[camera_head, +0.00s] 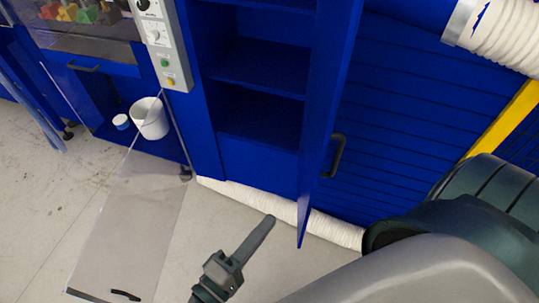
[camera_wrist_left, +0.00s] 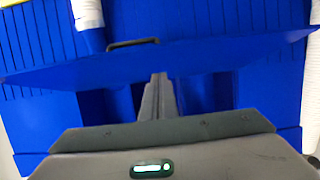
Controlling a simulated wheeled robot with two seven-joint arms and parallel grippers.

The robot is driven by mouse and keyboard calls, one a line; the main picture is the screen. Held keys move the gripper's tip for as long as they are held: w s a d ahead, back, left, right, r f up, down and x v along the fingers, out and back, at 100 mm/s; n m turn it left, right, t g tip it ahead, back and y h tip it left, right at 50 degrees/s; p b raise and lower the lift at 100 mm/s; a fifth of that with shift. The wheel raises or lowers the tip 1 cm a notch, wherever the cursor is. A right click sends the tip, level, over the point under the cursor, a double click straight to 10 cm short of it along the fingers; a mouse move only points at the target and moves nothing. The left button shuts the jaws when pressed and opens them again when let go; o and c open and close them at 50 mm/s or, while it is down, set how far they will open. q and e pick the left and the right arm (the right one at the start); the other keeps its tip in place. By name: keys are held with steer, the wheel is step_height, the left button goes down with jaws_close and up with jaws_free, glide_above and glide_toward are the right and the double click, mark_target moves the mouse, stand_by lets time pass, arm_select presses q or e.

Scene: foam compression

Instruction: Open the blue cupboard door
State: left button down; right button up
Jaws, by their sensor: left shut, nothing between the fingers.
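The blue cupboard door (camera_head: 323,115) stands swung out from the cupboard (camera_head: 262,65), seen nearly edge-on, and the shelves inside show. Its dark handle (camera_head: 335,157) is on the door's right-hand face. My left gripper (camera_head: 268,222) is shut and empty, left of the door's lower end, on the shelf side. In the left wrist view the door (camera_wrist_left: 220,55) spans the picture, with the handle (camera_wrist_left: 133,43) at its upper edge. The shut fingers (camera_wrist_left: 159,80) overlap the door there; I cannot tell whether they touch it. My right gripper is not in view.
A clear panel (camera_head: 130,225) hangs open at the left, near a white bucket (camera_head: 149,118) and a small white tub (camera_head: 121,121). A white hose (camera_head: 250,200) lies along the cupboard base. A grey control box (camera_head: 160,45) is left of the shelves. Pale floor is free in front.

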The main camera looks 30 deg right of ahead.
arm_select(q)
steer(key=shift+s+a+b, duration=0.3)
steer(key=shift+s+a, duration=0.6)
steer(key=shift+a, duration=0.3)
